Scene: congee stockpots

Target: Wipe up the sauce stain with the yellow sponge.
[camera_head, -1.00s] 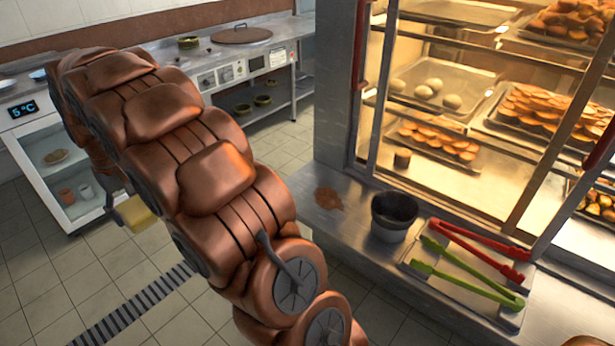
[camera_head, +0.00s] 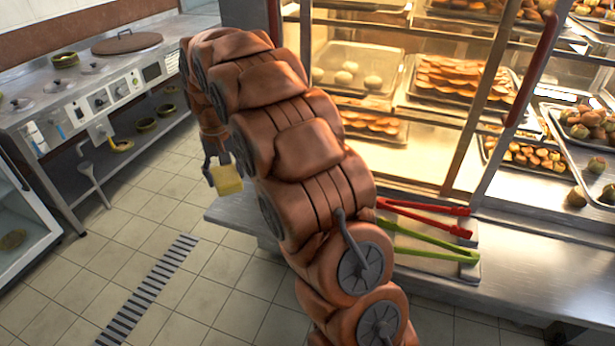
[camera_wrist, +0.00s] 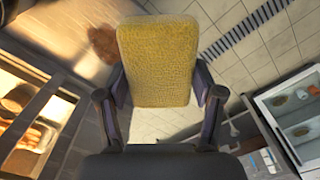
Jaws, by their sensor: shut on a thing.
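The yellow sponge (camera_wrist: 157,60) is held between the two fingers of my gripper (camera_wrist: 160,95) in the wrist view. In the head view the stain is hidden behind my arm.
The steel counter (camera_head: 222,212) runs in front of the lit glass display case. Red tongs (camera_head: 430,219) and green tongs (camera_head: 430,252) lie on a tray at its front. A stove bench (camera_head: 75,115) stands at the back left.

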